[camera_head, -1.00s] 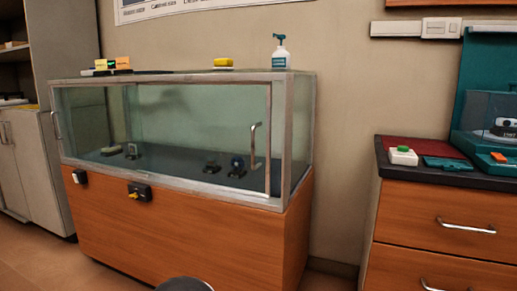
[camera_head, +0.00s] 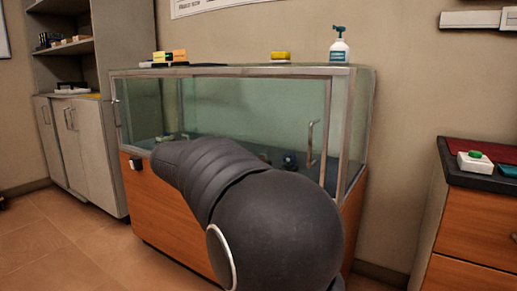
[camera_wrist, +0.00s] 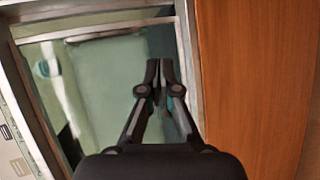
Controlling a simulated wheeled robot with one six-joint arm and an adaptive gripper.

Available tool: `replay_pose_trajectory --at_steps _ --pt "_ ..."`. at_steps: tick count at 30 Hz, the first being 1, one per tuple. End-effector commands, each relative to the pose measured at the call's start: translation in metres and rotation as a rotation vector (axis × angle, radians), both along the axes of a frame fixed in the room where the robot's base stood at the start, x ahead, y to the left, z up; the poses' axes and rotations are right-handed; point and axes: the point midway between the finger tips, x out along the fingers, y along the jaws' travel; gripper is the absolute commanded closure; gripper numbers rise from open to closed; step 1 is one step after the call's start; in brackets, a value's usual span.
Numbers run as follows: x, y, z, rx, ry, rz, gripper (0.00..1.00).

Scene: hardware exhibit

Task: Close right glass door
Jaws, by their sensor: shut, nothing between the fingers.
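The glass display case (camera_head: 240,72) has a metal frame over an orange wood base. The right glass door (camera_head: 285,110) carries an upright metal bar handle (camera_head: 311,143) near its right end. I cannot tell clearly how far that door stands open. My dark arm covers the lower front of the case in the head view and hides my gripper there. In the wrist view my gripper (camera_wrist: 160,68) is shut and empty, in front of the glass and close to the metal frame (camera_wrist: 188,70). The handle cannot be made out in the wrist view.
A wooden drawer cabinet (camera_head: 468,225) stands at the right, with a gap of bare wall between. Grey cabinets (camera_head: 80,145) stand at the left. Open tiled floor lies front left.

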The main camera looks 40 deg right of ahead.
Motion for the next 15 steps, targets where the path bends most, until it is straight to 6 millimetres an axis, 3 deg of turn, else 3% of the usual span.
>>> replay_pose_trajectory --at_steps 1,6,15 --pt "0.015 -0.007 0.007 -0.065 0.010 -0.021 1.00" --pt "0.047 -0.018 0.030 -0.245 0.017 -0.070 1.00" --pt "0.059 -0.029 0.041 -0.339 0.014 -0.096 1.00"
